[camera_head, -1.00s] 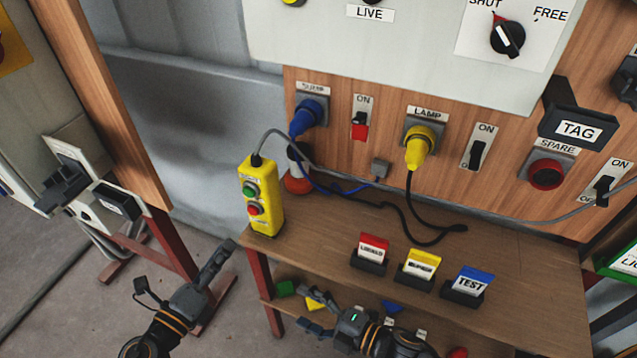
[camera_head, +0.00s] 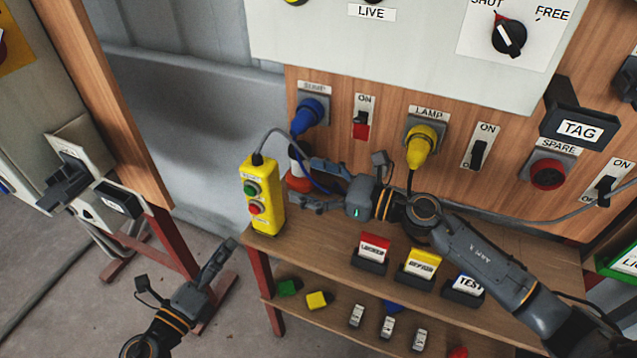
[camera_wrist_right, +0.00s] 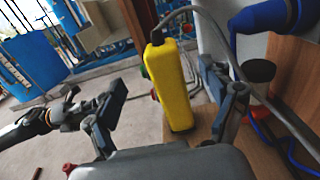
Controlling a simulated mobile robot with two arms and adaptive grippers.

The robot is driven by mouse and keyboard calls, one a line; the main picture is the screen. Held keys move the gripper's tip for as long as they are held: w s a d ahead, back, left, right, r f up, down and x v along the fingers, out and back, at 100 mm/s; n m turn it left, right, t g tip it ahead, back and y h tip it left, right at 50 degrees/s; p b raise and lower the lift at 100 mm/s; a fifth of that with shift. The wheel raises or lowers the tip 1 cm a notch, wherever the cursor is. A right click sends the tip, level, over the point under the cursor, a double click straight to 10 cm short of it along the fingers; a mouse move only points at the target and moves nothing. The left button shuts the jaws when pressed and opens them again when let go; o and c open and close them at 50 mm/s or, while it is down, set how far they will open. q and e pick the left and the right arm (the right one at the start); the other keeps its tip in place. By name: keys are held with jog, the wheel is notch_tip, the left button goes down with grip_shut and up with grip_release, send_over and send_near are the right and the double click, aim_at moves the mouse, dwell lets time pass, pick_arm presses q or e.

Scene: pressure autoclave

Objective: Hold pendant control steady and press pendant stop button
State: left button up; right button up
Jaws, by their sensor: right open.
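The yellow pendant control (camera_head: 260,196) stands upright at the left end of the wooden shelf, with a grey cable from its top. Its green button (camera_head: 250,189) is above its red stop button (camera_head: 256,208), both on its front face. My right gripper (camera_head: 301,183) is open just right of the pendant, fingers pointing at it. In the right wrist view the pendant (camera_wrist_right: 172,86) shows between the open fingers, apparently not gripped. My left gripper (camera_head: 224,258) is lower left of the pendant, below shelf height and apart from it; its finger opening is unclear.
A red-based object (camera_head: 299,178) stands behind my right gripper. Red, yellow and blue tag cards (camera_head: 421,262) stand in holders on the shelf. Blue (camera_head: 309,115) and yellow (camera_head: 420,148) plugs sit in the panel, with cables drooping nearby.

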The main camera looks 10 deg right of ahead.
aim_at(244, 160)
jog(key=x, duration=1.1)
jog(key=shift+w+a, duration=0.2)
jog(key=shift+a, duration=0.1)
jog(key=c, duration=1.6)
pick_arm(q)
grip_shut()
